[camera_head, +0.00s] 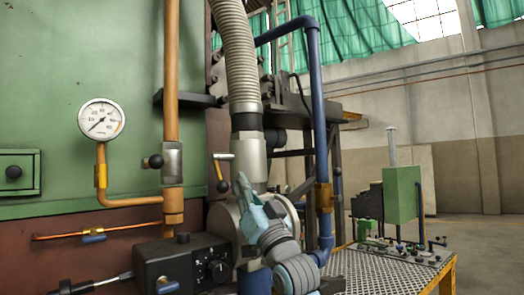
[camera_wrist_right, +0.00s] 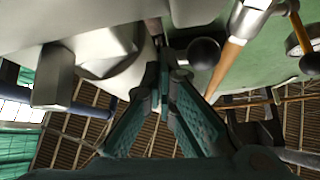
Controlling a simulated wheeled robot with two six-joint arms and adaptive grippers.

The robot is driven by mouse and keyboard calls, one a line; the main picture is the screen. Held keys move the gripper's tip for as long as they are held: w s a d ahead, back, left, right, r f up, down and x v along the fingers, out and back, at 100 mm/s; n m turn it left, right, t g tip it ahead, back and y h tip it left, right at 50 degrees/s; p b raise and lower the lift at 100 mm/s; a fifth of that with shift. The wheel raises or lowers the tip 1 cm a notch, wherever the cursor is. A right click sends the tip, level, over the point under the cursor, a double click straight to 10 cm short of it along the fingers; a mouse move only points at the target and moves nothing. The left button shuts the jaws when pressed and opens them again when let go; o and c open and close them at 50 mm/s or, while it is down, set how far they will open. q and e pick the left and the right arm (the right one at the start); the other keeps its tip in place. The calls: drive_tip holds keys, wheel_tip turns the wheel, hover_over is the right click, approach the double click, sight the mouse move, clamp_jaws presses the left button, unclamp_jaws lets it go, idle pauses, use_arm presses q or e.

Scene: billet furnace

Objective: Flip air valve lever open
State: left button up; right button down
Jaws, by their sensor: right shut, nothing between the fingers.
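The air valve lever (camera_head: 218,171) is a short brass-coloured arm under a pale stem, beside the thick metal pipe. It hangs down, slightly tilted, to a black ball knob (camera_head: 222,186). My right gripper (camera_head: 241,180) is shut and empty, pointing up just right of the knob, in front of the pipe. In the right wrist view its fingertips (camera_wrist_right: 168,75) are together, and a black ball knob (camera_wrist_right: 203,53), seemingly the lever's, is close beside them. I cannot tell whether they touch. My left gripper is not in view.
A second valve (camera_head: 172,162) with a black knob is on the orange pipe to the left, near a round gauge (camera_head: 101,119). A dark control box (camera_head: 183,266) is below. A blue pipe (camera_head: 319,110) and a mesh table (camera_head: 385,272) stand to the right.

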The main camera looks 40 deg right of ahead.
drive_tip(key=shift+s+a+r, duration=0.35)
drive_tip(key=shift+a, duration=0.2)
idle(0.8)
drive_tip(key=shift+r, duration=0.1)
wheel_tip(320, 180, up, 5)
drive_tip(key=s+d+p, duration=0.2)
drive_tip(key=s+p, duration=0.1)
drive_tip(key=p, duration=0.1)
drive_tip(key=s+a+f+t+y+b, duration=0.1)
drive_tip(key=s+f+b, duration=0.7)
drive_tip(key=b, duration=0.1)
drive_tip(key=shift+n, duration=0.3)
